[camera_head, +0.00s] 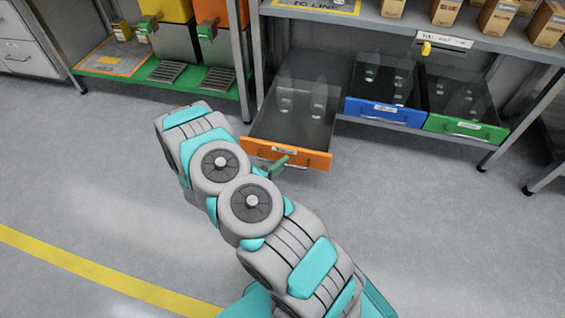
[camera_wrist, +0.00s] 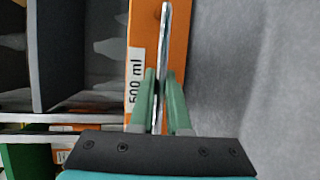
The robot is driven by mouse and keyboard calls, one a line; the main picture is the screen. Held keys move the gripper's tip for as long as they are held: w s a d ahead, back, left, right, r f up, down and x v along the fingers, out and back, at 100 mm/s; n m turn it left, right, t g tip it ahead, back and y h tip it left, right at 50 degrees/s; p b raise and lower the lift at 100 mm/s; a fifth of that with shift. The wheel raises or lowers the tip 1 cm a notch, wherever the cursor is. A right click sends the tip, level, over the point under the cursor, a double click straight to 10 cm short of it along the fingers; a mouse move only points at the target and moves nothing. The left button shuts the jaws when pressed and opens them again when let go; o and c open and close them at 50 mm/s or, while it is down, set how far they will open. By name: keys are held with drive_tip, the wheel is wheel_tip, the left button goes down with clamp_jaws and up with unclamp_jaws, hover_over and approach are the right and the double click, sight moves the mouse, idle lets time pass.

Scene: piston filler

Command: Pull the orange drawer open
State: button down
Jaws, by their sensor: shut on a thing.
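The orange drawer (camera_head: 287,153) stands pulled out from under the shelf, with bottle-like shapes visible inside it. Its orange front also shows in the wrist view (camera_wrist: 172,50), beside a "500 ml" label (camera_wrist: 136,75). A metal bar handle (camera_wrist: 164,35) runs along that front. My gripper (camera_wrist: 161,80) has its green fingers on both sides of the handle, shut on it. In the head view my gripper (camera_head: 274,167) is at the drawer front, partly hidden by my arm.
A blue drawer (camera_head: 385,112) and a green drawer (camera_head: 465,128) sit to the right, less far out. Shelf legs (camera_head: 493,150) stand beyond them. Small boxes (camera_head: 447,11) stand on the shelf above. The grey floor in front is clear, with a yellow line (camera_head: 100,269).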

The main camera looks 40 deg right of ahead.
drive_tip(key=c, duration=0.9)
unclamp_jaws()
drive_tip(key=shift+v, duration=3.9)
